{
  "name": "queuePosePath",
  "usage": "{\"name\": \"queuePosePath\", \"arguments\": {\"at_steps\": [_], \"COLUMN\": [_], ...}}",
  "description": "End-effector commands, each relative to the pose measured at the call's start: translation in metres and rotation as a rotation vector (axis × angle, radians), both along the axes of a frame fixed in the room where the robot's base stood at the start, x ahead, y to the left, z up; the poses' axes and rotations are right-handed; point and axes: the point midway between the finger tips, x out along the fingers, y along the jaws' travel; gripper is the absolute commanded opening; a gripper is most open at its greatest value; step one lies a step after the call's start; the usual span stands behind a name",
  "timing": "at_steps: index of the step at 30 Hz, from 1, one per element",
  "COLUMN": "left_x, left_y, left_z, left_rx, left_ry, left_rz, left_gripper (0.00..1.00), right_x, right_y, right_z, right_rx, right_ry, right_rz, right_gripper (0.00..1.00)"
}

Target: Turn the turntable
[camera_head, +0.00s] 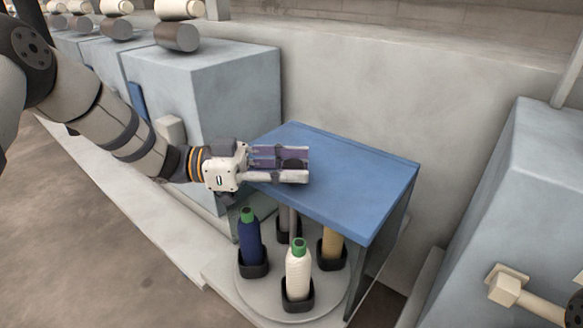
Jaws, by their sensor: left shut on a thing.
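The round grey turntable (262,296) lies under a blue-topped cover (357,186), whose front is open. On it stand a dark blue bottle-shaped bobbin with a green top (249,240), a white one with a green top (298,270), a yellowish one (332,246) and a greyish one (288,222), each in a black holder. The blue top hides the upper parts of the last two. My left gripper (294,164) is over the left part of the blue top, its fingers pointing right, shut on a small dark piece between them. My right gripper is not in view.
Grey-blue machine blocks (209,83) with cream and dark rollers (176,37) stand at the upper left. Another grey-blue block (535,170) with a cream fitting (506,288) is at the right. A pale wall (380,90) rises behind the cover. Open floor (90,250) lies at the left.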

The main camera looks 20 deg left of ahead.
Motion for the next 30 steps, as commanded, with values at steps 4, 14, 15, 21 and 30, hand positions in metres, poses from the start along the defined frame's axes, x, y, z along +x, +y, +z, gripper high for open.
{"name": "queuePosePath", "arguments": {"at_steps": [4,14,15,21,30], "left_x": [0.0,-0.0001,-0.0001,-0.0001,-0.0001], "left_y": [-0.0014,-0.0015,-0.0015,-0.0015,-0.0009], "left_z": [0.0,0.0009,0.001,0.0011,0.0006], "left_rx": [-0.002,-0.003,-0.003,-0.004,-0.002], "left_ry": [0.0,0.001,0.001,0.001,0.0], "left_rz": [-0.026,-0.042,-0.042,-0.041,-0.04], "left_gripper": [0.0,0.0,0.0,0.0,0.53], "right_x": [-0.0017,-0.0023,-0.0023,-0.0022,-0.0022], "right_y": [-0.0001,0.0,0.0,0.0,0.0], "right_z": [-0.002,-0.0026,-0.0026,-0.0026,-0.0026], "right_rx": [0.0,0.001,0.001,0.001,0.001], "right_ry": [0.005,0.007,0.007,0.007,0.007], "right_rz": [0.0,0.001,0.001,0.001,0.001], "right_gripper": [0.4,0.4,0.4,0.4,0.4]}}
